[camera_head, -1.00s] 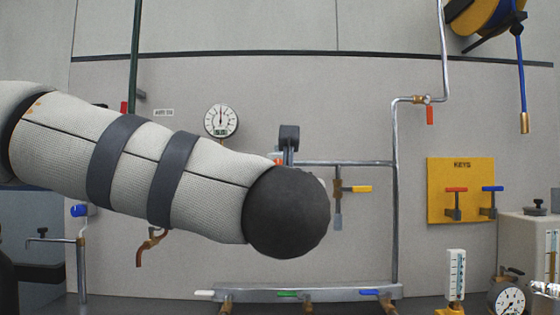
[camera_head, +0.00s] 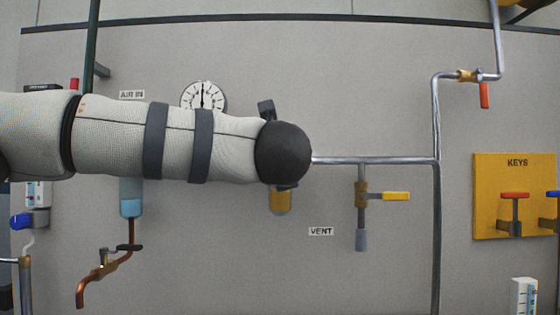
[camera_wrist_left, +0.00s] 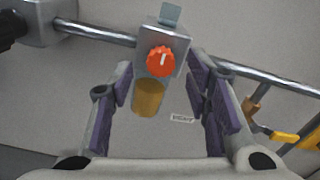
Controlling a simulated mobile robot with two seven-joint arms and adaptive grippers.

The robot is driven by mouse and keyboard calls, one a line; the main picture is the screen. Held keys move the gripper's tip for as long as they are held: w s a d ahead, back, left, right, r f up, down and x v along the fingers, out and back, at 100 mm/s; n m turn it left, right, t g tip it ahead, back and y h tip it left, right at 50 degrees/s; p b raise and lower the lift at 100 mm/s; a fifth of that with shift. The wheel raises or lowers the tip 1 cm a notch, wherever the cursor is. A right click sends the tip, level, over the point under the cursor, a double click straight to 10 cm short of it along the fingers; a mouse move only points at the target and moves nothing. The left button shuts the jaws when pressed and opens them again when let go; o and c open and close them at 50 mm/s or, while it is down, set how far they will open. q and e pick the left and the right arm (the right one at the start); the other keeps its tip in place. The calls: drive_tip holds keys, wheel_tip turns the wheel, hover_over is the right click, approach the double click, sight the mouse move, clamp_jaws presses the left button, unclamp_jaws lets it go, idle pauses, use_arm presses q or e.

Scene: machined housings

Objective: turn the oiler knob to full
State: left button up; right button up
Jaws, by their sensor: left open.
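The oiler knob (camera_wrist_left: 160,61) is a red-orange round knob with a white pointer mark, standing roughly upright and tilted slightly right. It sits on the front of the grey oiler body (camera_wrist_left: 172,38), above an amber bowl (camera_wrist_left: 148,97), in the left wrist view. My left gripper (camera_wrist_left: 161,68) is open, its purple-padded fingers spread to either side of the oiler, with nothing held. I cannot tell whether they touch it. In the head view my left arm hides the knob and gripper; the amber bowl (camera_head: 280,202) shows below its dark round end. My right gripper is in neither view.
A pipe (camera_head: 375,160) runs right from the oiler, with a yellow-handled vent valve (camera_head: 395,196) below it. A round gauge (camera_head: 203,94) is behind my arm. A copper drain tap (camera_head: 105,266) hangs lower left. A yellow KEYS board (camera_head: 515,176) is at right.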

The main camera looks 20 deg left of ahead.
use_arm(q)
drive_tip(key=shift+x, duration=0.9)
drive_tip(key=shift+r, duration=0.15)
clamp_jaws()
